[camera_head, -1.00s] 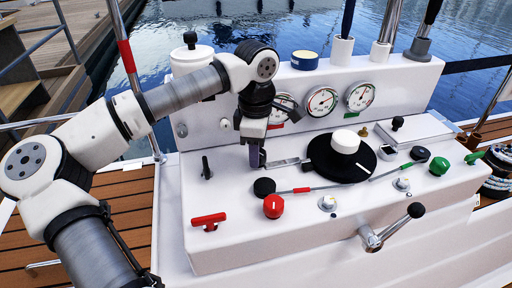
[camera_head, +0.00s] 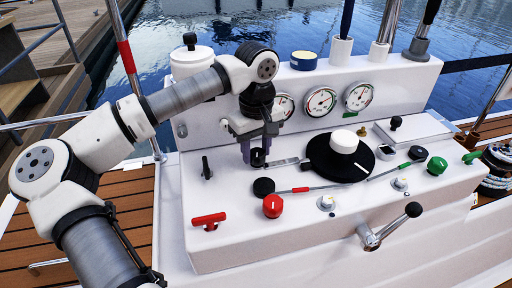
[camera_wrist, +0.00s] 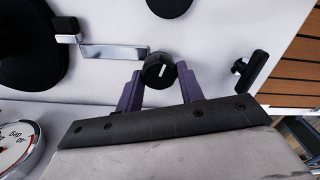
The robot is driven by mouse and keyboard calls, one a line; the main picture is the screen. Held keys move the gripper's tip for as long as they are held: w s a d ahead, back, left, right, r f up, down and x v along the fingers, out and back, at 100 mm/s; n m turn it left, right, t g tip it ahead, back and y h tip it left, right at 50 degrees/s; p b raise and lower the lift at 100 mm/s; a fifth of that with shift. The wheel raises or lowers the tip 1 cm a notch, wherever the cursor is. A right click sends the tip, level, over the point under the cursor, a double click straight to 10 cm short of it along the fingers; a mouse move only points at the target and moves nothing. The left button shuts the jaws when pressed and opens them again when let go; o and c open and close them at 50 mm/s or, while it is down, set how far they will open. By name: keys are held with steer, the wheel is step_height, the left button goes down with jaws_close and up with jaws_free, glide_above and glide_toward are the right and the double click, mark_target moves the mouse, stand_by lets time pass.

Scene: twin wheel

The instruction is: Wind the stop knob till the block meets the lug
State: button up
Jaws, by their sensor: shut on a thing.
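My gripper (camera_head: 258,152) is pointing down at the left of the white console. Its purple fingers are shut on a small black knob (camera_wrist: 155,68) with a white pointer mark, likely the stop knob. In the wrist view one finger is on each side of it. A flat metal strip (camera_wrist: 118,52) lies beside the knob and runs toward the big black disc (camera_wrist: 25,45); a small black-and-silver block (camera_wrist: 66,27) is at its far end, close to the disc rim. The disc (camera_head: 325,168) carries a white hub (camera_head: 344,142). I cannot make out the lug clearly.
A black T-handle (camera_head: 206,168), a red T-handle (camera_head: 208,220), a black cap (camera_head: 263,187) and a red knob (camera_head: 272,206) are near my gripper. Round gauges (camera_head: 320,101) stand behind. A crank lever (camera_head: 388,228) sticks out in front.

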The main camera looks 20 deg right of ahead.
mark_target(257, 151)
steer(key=shift+m, duration=0.6)
steer(key=o, duration=1)
steer(key=shift+r, duration=0.1)
step_height(257, 151, up, 14)
steer(key=shift+f+p, duration=0.15)
steer(key=shift+p, duration=0.8)
